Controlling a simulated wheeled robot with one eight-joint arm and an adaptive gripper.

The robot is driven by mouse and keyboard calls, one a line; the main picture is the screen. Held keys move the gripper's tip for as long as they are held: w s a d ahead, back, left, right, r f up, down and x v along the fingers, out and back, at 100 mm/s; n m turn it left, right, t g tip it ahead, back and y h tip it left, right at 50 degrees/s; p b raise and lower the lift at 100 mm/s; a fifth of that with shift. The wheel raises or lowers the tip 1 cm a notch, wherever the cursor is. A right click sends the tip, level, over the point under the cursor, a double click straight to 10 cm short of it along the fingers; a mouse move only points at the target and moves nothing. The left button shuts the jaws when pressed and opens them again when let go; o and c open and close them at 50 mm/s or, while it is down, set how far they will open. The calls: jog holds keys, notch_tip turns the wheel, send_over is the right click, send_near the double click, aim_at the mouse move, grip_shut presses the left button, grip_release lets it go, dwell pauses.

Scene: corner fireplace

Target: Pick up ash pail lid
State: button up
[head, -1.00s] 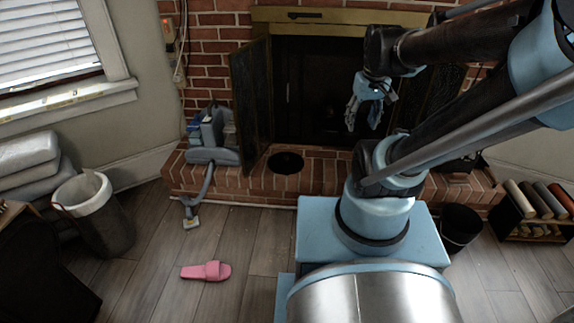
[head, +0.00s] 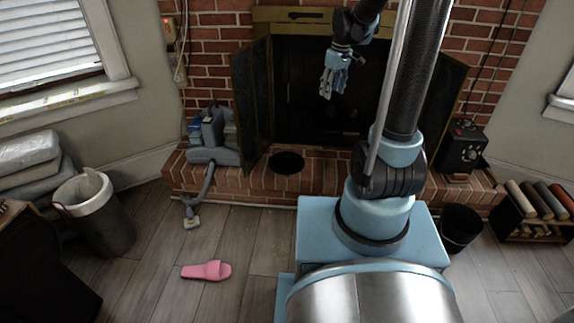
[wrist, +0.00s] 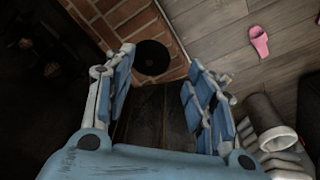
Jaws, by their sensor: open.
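The ash pail lid looks to be the round black disc (head: 286,162) lying flat on the brick hearth, in front of the open left fireplace door. It also shows in the wrist view as a dark disc (wrist: 152,57), beyond the fingers and near the hearth edge. My gripper (head: 334,84) is up in front of the fireplace opening, above and to the right of the disc. In the wrist view my gripper (wrist: 160,88) has its blue fingers spread wide with nothing between them. A black pail (head: 461,228) stands on the floor to the right of my base.
The open fireplace door (head: 251,105) stands left of the opening, close to the disc. A vacuum-like appliance (head: 212,140) sits on the hearth's left end; a dark box (head: 462,148) stands at its right. A pink slipper (head: 207,271) lies on the floor.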

jog(key=w+a+f+n, duration=0.2)
jog(key=w+a+f, duration=0.25)
jog(key=w, duration=0.35)
jog(key=n+g, duration=0.1)
jog(key=n, duration=0.6)
send_over(287, 157)
jog(key=d, duration=0.3)
notch_tip(287, 157, down, 30)
jog(key=r, duration=0.1)
jog(key=shift+y, duration=0.3)
jog(key=f, duration=0.4)
jog(key=a+f, duration=0.1)
jog(key=f, duration=0.4)
jog(key=a+f, duration=0.1)
jog(key=f, duration=0.3)
jog(key=shift+f, duration=0.2)
jog(key=shift+w+a+f, duration=0.1)
jog(key=shift+a+f, duration=0.1)
jog(key=shift+f, duration=0.65)
jog(key=shift+w+a+f, duration=0.1)
jog(key=shift+a+f, duration=0.05)
jog(key=shift+f, duration=0.65)
jog(key=shift+a+f, duration=0.2)
jog(key=shift+f, duration=0.65)
jog(key=shift+c, duration=0.2)
grip_shut()
